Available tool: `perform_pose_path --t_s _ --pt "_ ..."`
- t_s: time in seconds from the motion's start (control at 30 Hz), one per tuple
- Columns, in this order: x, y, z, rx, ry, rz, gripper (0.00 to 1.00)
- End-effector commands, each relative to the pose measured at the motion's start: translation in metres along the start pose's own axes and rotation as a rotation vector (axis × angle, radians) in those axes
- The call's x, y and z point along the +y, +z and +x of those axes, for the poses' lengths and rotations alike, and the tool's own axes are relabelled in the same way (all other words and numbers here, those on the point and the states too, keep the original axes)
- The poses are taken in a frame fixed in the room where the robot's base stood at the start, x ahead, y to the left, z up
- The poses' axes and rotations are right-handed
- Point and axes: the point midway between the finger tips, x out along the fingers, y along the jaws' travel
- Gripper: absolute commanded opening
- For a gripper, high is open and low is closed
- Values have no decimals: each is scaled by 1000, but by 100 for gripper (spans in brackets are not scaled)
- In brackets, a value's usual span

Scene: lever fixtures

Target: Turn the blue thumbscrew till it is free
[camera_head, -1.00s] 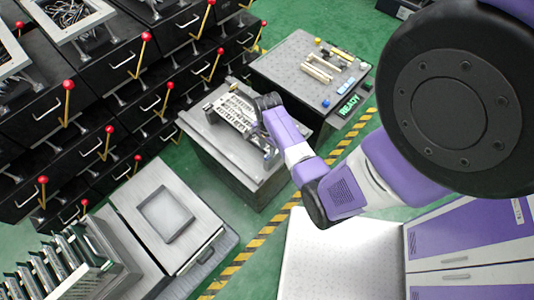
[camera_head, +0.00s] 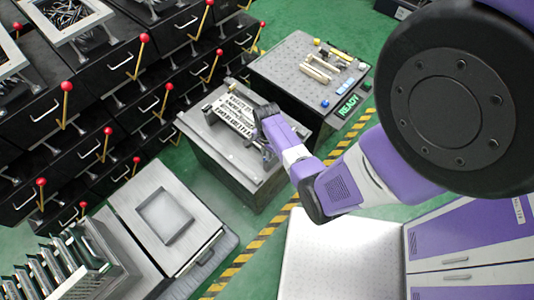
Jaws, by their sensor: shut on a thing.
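A metal lever fixture (camera_head: 235,112) with rows of light slotted parts stands on a grey-topped bench (camera_head: 215,150). My gripper (camera_head: 264,110) is small and dark at the right side of this fixture, at the end of my purple and white arm. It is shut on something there. Its fingertips are hidden by my own wrist and are too small to make out. I cannot see the blue thumbscrew itself; the spot at my gripper is covered.
Black drawers with red-knobbed levers (camera_head: 66,95) fill the left. A grey tray (camera_head: 165,217) is at the lower left. Green floor surrounds the bench.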

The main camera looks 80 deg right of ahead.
Motion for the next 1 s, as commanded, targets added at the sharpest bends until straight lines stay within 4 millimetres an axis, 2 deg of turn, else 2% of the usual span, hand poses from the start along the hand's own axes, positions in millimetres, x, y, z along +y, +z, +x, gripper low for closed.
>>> perform_pose_path --t_s 0.27,0.47,1.0 --pt "0 0 0 0 0 -26 0" --pt "0 0 -1 0 0 -120 0" --pt "0 1 -1 -1 1 -604 0"
